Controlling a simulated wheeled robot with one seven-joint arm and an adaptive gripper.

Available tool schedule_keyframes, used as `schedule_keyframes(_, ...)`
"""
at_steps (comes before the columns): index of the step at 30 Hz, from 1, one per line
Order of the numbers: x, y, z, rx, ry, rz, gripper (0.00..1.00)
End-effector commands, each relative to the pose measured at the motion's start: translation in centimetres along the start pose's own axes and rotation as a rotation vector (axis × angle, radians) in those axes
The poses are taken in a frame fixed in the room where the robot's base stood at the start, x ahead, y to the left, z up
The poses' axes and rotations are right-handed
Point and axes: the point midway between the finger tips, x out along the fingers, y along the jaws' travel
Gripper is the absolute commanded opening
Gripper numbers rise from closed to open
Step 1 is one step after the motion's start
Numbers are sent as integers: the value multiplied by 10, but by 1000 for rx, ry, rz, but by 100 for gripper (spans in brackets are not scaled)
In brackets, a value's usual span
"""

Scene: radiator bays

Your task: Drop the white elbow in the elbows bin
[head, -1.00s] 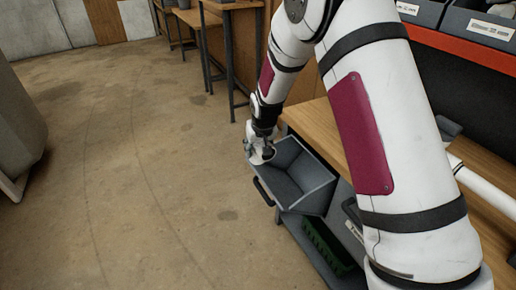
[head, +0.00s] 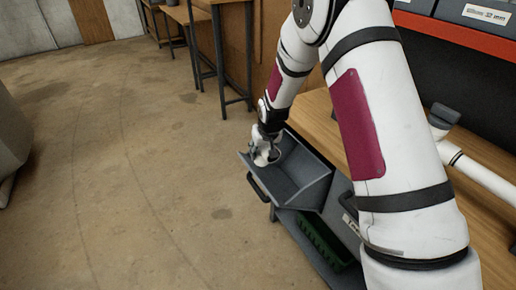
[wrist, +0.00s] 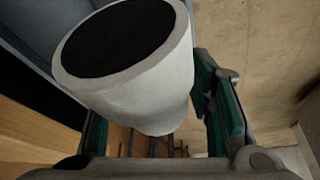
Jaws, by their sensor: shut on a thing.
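The white elbow (wrist: 150,95) fills the upper middle of the wrist view, its dark round opening facing the camera. My gripper (wrist: 165,125) is shut on it, with a green-padded finger on each side. In the head view, the white elbow (head: 262,155) shows small at the end of my arm, over the far left part of a grey open bin (head: 318,190). The bin is tilted out at the bench front and looks empty where it shows. I cannot read a label on this bin. Part of the gripper in the head view is too small to make out.
A wooden bench (head: 325,125) runs behind the bin. A green crate (head: 322,240) sits on the shelf below. A white pipe (head: 480,170) lies over the bench at right. Labelled grey bins (head: 480,14) stand on a red-edged shelf. The concrete floor (head: 150,190) at left is clear.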

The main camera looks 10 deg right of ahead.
Motion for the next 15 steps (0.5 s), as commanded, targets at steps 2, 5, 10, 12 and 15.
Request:
schedule_keyframes(2,7,5,1,1,-1,0,18)
schedule_keyframes(5,14,10,3,0,-2,0,18)
schedule_keyframes(10,25,20,4,0,0,0,18)
schedule_keyframes(12,29,23,5,0,0,0,18)
schedule_keyframes(15,33,26,6,0,0,0,18)
